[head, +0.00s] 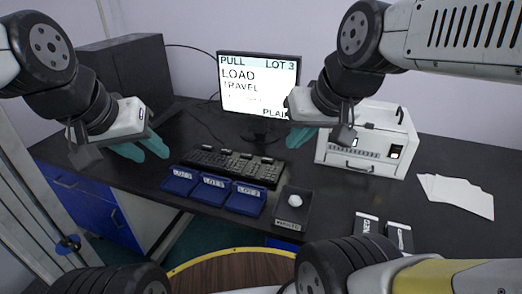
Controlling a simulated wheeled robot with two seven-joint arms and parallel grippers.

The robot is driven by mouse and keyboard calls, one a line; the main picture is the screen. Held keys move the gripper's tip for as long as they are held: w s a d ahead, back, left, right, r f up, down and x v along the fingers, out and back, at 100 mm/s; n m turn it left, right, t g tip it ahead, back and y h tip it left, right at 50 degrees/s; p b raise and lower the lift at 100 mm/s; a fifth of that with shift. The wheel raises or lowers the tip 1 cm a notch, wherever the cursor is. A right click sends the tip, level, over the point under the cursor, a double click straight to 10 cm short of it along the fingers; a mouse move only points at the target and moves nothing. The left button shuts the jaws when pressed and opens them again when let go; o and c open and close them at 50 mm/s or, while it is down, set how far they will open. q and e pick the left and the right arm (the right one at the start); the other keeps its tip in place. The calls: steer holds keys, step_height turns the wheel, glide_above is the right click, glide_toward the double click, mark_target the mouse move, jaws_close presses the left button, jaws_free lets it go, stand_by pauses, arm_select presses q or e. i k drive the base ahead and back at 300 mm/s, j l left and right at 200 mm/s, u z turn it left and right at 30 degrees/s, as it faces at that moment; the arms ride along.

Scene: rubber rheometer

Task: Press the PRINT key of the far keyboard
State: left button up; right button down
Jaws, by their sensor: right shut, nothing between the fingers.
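The black keyboard (228,167) lies on the dark desk in front of the monitor, with several raised blocks along its back edge. Its key lettering is too small to read, so I cannot tell which key is PRINT. My right gripper (296,142) is shut and empty, with teal fingers.
The monitor (260,84) reads PULL, LOT 3, LOAD, TRAVEL. Three blue LOT trays (213,190) sit in front of the keyboard. A dark tray (291,212) with a pale lump is to their right. The white machine (368,145) and white sheets (456,195) are further right.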

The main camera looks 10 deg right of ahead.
mark_target(270, 160)
steer(key=i+z, duration=0.15)
steer(key=z, duration=0.3)
steer(key=i+j+z, duration=0.1)
steer(key=z, duration=0.4)
steer(key=i+j+z, duration=0.1)
steer(key=z, duration=0.35)
